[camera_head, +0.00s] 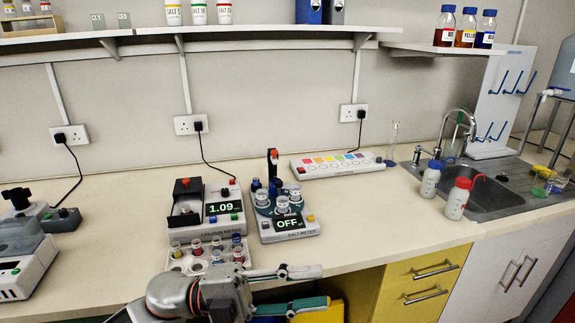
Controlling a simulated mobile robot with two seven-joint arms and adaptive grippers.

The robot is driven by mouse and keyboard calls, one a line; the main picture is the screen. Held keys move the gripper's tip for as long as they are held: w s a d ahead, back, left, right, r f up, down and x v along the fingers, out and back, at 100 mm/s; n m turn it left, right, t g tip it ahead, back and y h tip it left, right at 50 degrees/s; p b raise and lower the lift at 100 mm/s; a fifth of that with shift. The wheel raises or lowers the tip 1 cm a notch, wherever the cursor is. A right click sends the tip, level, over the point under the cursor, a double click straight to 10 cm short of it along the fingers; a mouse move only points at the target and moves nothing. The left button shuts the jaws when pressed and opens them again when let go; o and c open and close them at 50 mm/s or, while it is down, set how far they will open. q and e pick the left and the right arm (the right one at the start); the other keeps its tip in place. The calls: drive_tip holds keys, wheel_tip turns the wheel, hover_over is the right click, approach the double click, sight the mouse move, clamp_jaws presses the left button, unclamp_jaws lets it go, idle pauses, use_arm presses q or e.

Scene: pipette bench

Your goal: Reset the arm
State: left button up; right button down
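My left gripper (322,286) is at the bottom middle, with its arm coming in from the left. Its two fingers point right and stand apart with nothing between them. My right gripper is not in view.
A colour meter reading 1.09 (222,221) and a salt meter reading OFF (287,233) stand behind the gripper. A sink (490,197) with two wash bottles is at right. The bench (390,225) between is clear. A grey device (25,262) stands at left.

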use_arm(q)
drive_tip(key=w+a+f+n+t+y, duration=0.45)
drive_tip(key=a+f+n+t, duration=0.25)
drive_tip(key=f+n+t, duration=0.3)
drive_tip(key=w+a+f+n+t+y, duration=0.4)
drive_tip(key=a+f+n+t+y, duration=0.3)
drive_tip(key=n, duration=0.5)
drive_tip(key=s+a+f+n+g+y, duration=0.2)
drive_tip(key=s+a+f, duration=0.3)
drive_tip(key=s+f, duration=0.3)
drive_tip(key=s+a+f+n+g+y, duration=0.3)
drive_tip(key=s+f, duration=0.4)
drive_tip(key=f, duration=0.8)
drive_tip(key=shift+s+a+f+n+y, duration=0.15)
drive_tip(key=shift+s+a+n+y, duration=0.25)
drive_tip(key=shift+a+n+y, duration=0.7)
drive_tip(key=shift+a+h, duration=0.15)
drive_tip(key=shift+h, duration=0.1)
drive_tip(key=shift+c, duration=0.5)
